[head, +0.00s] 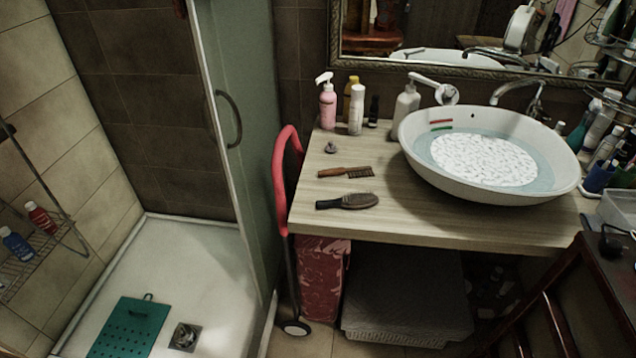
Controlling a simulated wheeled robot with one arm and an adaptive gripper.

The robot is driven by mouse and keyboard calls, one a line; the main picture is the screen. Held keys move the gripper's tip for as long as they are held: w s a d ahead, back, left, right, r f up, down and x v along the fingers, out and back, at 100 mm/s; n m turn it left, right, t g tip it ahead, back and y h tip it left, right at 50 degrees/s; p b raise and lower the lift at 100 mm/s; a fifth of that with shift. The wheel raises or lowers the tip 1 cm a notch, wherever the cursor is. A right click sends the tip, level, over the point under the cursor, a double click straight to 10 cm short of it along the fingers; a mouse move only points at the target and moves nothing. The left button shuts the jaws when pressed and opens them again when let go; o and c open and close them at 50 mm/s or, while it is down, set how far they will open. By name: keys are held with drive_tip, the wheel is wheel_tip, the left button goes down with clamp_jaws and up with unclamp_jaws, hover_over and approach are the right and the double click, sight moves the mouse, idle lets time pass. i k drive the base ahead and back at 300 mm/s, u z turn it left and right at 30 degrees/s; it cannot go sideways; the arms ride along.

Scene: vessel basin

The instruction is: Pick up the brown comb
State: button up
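The brown comb (345,172) lies flat on the left part of the light wood counter (420,222), in the head view. Its reddish-brown handle is at the left and its darker toothed end at the right. A dark hairbrush (347,201) lies just in front of it, apart from it, with its black handle to the left and its head to the right. My gripper is not in view. Nothing hides the comb.
A white vessel basin (490,198) stands right of the comb. Behind are a pink pump bottle (327,105), a white bottle (357,110) and a pump dispenser (405,104). A red cart handle (281,185) rises at the counter's left edge. A dark wooden chair (560,300) stands front right.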

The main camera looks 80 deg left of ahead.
sight(337, 171)
drive_tip(key=u, duration=2.75)
